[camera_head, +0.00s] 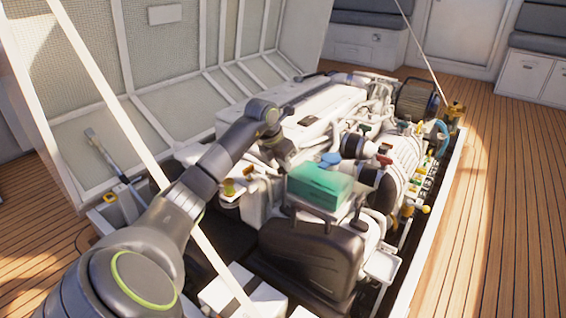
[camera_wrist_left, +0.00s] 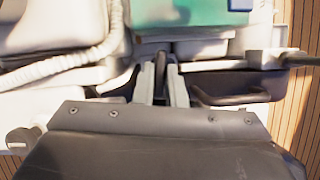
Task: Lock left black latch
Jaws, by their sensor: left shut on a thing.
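My left gripper (camera_head: 288,158) reaches over the engine from the left and points down, just behind the teal box (camera_head: 320,185). In the left wrist view, its two pale fingers (camera_wrist_left: 163,85) are shut on a narrow upright black piece (camera_wrist_left: 160,82), which looks like the left black latch. The fingers hide much of it, so its exact angle cannot be told. A second dark, lever-like piece (camera_wrist_left: 232,98) lies to the right of the fingers. The teal box (camera_wrist_left: 190,10) is at the top of that view. My right gripper is not in view.
A large black casing (camera_head: 312,252) stands in front of the teal box. Pipes and coloured valves crowd the engine's right side. The raised hatch panel (camera_head: 180,75) stands behind and to the left. A ribbed white hose (camera_wrist_left: 62,68) runs left of the fingers. Wooden deck (camera_head: 500,200) is clear at right.

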